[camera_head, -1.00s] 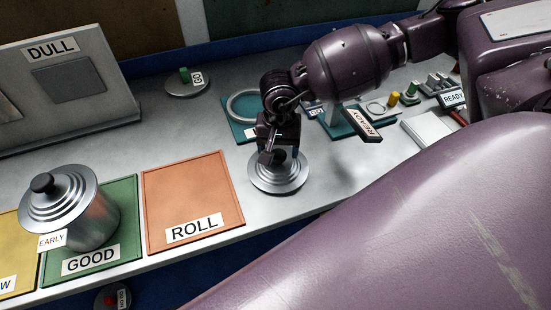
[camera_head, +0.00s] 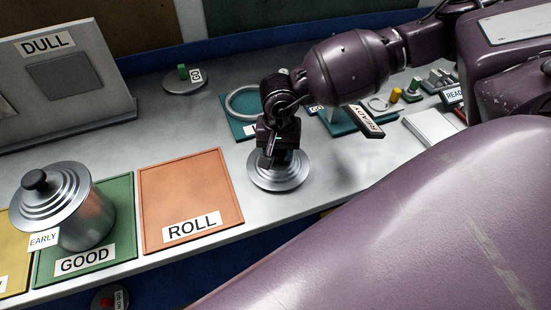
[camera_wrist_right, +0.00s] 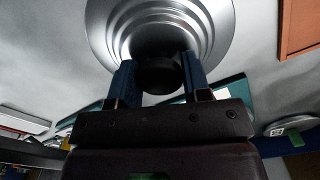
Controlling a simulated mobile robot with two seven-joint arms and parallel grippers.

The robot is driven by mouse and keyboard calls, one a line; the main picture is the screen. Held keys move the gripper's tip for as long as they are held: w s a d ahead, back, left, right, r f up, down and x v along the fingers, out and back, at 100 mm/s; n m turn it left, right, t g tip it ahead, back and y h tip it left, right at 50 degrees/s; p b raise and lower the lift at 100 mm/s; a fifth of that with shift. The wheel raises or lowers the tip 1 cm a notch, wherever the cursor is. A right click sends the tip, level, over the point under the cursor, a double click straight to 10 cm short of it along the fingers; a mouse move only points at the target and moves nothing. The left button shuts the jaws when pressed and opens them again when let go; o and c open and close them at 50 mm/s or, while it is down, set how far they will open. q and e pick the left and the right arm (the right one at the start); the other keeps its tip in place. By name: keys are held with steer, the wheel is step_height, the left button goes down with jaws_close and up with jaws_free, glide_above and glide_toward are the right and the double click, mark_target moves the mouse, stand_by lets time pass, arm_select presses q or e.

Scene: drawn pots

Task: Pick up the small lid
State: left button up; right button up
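The small lid (camera_head: 270,181) is a stepped silver disc lying flat on the grey worktop, right of the orange ROLL mat. My right gripper (camera_head: 279,158) is directly above it, pointing down, and hides its middle in the head view. In the right wrist view the lid (camera_wrist_right: 205,20) has a black knob (camera_wrist_right: 160,75). The two blue fingers of the right gripper (camera_wrist_right: 161,80) stand one on each side of the knob, looking open around it; contact is not clear. My left gripper is not in view.
A silver pot (camera_head: 88,225) with a larger stepped lid (camera_head: 60,205) stands on the green GOOD mat (camera_head: 122,195). The orange mat (camera_head: 190,190) is empty.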

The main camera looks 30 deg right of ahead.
steer(key=c, duration=0.4)
steer(key=shift+r+p, duration=0.6)
steer(key=shift+r, duration=0.5)
steer(key=shift+r+p, duration=0.45)
steer(key=shift+r, duration=0.5)
